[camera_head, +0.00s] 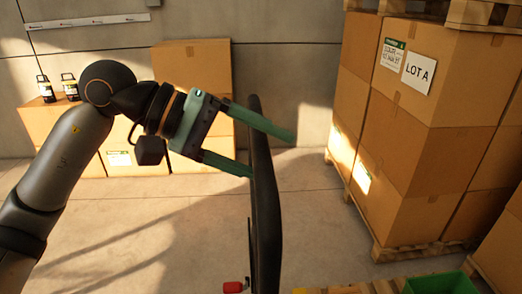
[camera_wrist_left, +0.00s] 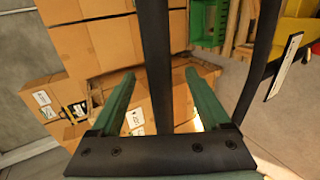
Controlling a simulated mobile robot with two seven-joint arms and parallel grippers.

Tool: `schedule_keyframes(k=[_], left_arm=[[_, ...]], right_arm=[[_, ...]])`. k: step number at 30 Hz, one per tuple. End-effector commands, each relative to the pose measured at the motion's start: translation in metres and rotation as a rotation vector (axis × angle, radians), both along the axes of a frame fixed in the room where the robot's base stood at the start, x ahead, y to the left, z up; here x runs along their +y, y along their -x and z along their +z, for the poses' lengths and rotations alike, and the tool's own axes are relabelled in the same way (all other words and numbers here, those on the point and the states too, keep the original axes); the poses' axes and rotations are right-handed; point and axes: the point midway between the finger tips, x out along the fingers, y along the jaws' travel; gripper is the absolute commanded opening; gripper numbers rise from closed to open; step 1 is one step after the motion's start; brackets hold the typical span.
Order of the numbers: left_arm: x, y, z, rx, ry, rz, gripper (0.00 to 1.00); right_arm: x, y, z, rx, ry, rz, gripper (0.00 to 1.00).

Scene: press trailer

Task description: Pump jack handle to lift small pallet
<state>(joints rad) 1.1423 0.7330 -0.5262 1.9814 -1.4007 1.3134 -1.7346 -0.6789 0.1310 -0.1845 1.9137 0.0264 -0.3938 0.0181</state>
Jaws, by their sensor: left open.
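The jack handle (camera_head: 265,200) is a tall black loop seen nearly edge-on in the head view, standing upright at centre. My left gripper (camera_head: 270,153) is open, with its green fingers at the upper part of the handle. In the left wrist view, one black bar of the handle (camera_wrist_left: 156,60) runs between the open fingers of the left gripper (camera_wrist_left: 160,78). The other bar of the loop stands to the right, outside the fingers. Whether a finger touches the bar cannot be told. A low wooden pallet (camera_head: 340,291) shows at the bottom edge of the head view, mostly cut off. My right gripper is not in view.
A green crate (camera_head: 440,283) is at the bottom right. A tall carton stack (camera_head: 420,150) with a "LOT A" sign stands on a pallet at right. More cartons (camera_head: 193,65) line the back wall. A red part (camera_head: 233,287) shows low by the handle. Bare floor lies between.

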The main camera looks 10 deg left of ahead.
Motion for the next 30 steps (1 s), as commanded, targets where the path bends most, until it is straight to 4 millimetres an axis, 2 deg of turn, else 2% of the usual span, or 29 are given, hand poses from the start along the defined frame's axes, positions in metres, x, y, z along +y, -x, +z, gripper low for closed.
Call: schedule_keyframes(k=[14, 30], left_arm=[[0.004, 0.001, 0.001, 0.001, -0.001, 0.0, 0.8], [0.069, 0.02, 0.039, 0.0, 0.0, 0.001, 0.8]], right_arm=[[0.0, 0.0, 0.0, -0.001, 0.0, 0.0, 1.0], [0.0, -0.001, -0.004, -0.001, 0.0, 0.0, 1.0]])
